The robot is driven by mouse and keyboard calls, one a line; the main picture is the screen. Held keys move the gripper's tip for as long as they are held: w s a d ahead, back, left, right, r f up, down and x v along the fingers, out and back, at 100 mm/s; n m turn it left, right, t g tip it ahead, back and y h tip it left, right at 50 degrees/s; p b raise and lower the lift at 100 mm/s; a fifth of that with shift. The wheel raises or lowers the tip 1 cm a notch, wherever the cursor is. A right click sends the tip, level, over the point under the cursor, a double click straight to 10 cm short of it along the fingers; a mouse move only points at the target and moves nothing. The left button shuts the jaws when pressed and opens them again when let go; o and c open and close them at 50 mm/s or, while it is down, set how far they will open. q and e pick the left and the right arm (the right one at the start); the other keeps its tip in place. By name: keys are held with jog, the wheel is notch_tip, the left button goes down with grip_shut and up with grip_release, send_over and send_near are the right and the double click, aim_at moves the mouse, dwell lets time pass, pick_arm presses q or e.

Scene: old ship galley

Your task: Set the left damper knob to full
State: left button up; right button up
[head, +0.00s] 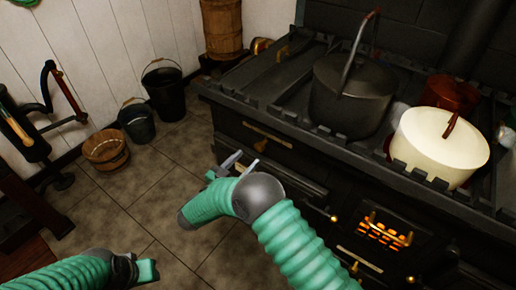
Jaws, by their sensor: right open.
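The black stove (306,152) stands at the right. On its front, a slanted brass strip (275,138) lies at the left, with a small brass piece (261,146) at its lower left end. I cannot tell for sure whether this is the left damper knob or how it is set. My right gripper (246,161) is open and empty, its fingers pointing up just in front of and below that piece. I cannot tell whether they touch. My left gripper (147,270) is low at the bottom left, away from the stove, its fingers hardly readable.
A dark pot (350,100), a cream pot (440,150) and a red pot (449,92) stand on the stove top. A glowing grate (384,233) and brass knobs (333,218) are lower on the front. Buckets (165,97) and a wooden tub (106,153) stand by the wall. The tiled floor between is clear.

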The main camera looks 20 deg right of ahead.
aim_at(258, 148)
jog(key=b+x, duration=0.1)
jog(key=x, duration=0.7)
jog(key=shift+d, duration=0.15)
jog(key=shift+c, duration=1)
grip_shut()
